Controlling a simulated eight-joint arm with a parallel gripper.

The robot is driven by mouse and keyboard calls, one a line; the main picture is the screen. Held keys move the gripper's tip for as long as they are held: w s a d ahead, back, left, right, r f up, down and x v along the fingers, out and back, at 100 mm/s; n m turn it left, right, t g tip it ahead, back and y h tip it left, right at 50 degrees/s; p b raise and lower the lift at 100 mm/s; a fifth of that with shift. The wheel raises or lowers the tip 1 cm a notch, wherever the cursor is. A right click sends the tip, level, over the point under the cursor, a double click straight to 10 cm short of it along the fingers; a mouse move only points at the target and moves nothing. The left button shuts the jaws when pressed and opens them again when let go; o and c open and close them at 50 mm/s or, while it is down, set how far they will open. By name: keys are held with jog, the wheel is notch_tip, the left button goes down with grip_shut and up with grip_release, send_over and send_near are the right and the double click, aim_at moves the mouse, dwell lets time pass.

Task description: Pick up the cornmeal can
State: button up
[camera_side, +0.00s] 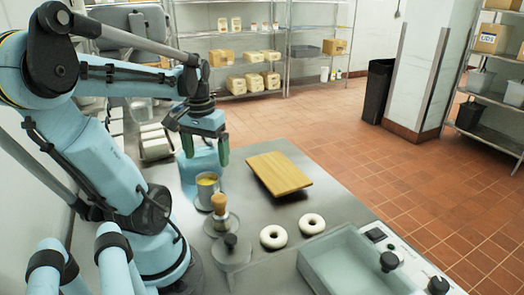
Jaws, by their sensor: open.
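The cornmeal can (207,194) is a small metal can with yellow contents showing at its open top. It stands upright on the steel counter (258,215), left of the wooden board. My gripper (205,150) points down above the can, with its two green fingertips spread apart. The gap between the fingers is empty, and the fingertips look higher than the can's rim. From this one view I cannot tell whether the fingers are centred over the can.
A wooden-handled tool (219,204) stands close in front of the can. A round lid with a black knob (231,250) is nearer the camera. Two white bagel rings (273,236) lie right of it. A wooden board (278,173) and a rectangular kettle (350,265) are to the right.

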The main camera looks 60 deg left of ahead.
aim_at(207, 178)
jog(key=shift+s+a+f, duration=0.1)
jog(key=shift+s+a, duration=0.2)
jog(key=shift+s, duration=0.25)
jog(key=shift+f, duration=3.3)
jog(key=shift+w+f, duration=0.2)
jog(key=shift+f, duration=0.55)
jog(key=shift+w+f, duration=0.15)
jog(key=shift+f, duration=1.7)
jog(key=c, duration=1.3)
jog(key=shift+r, duration=0.1)
